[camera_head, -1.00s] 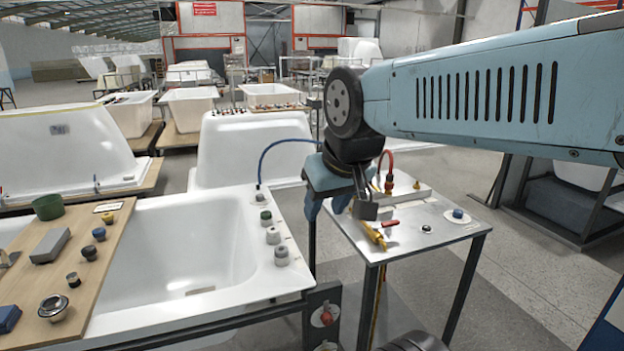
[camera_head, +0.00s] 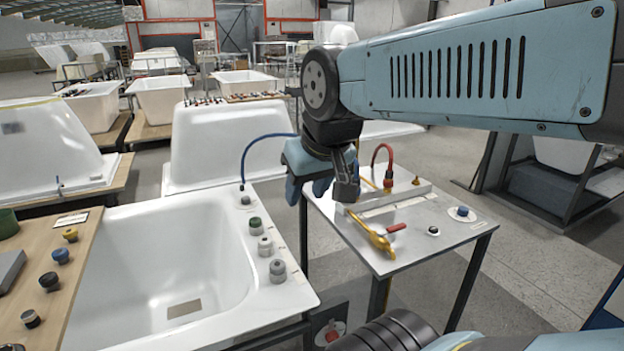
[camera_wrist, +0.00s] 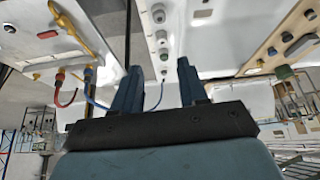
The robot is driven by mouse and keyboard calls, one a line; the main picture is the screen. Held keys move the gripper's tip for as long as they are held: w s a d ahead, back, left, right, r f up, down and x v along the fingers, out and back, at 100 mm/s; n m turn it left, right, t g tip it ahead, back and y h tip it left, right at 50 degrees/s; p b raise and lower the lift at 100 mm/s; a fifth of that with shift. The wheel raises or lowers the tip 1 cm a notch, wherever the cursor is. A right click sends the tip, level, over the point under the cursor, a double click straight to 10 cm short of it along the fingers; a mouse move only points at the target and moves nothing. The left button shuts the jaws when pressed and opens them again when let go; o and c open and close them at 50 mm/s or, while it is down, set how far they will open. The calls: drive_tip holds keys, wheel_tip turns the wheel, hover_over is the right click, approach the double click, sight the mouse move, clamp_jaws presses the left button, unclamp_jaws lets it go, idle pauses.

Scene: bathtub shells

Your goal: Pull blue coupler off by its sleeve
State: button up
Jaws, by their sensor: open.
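A blue hose (camera_head: 262,138) arcs from the tub rim and passes behind my gripper (camera_head: 308,188) in the head view. In the wrist view the blue coupler (camera_wrist: 88,74) shows small at the hose's far end, left of my fingers, next to a red coupler (camera_wrist: 60,76). The blue coupler is outside the finger gap, apart from both fingers.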

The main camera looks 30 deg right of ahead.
drive_tip(key=shift+w+d, duration=0.1)
drive_tip(key=shift+w, duration=0.15)
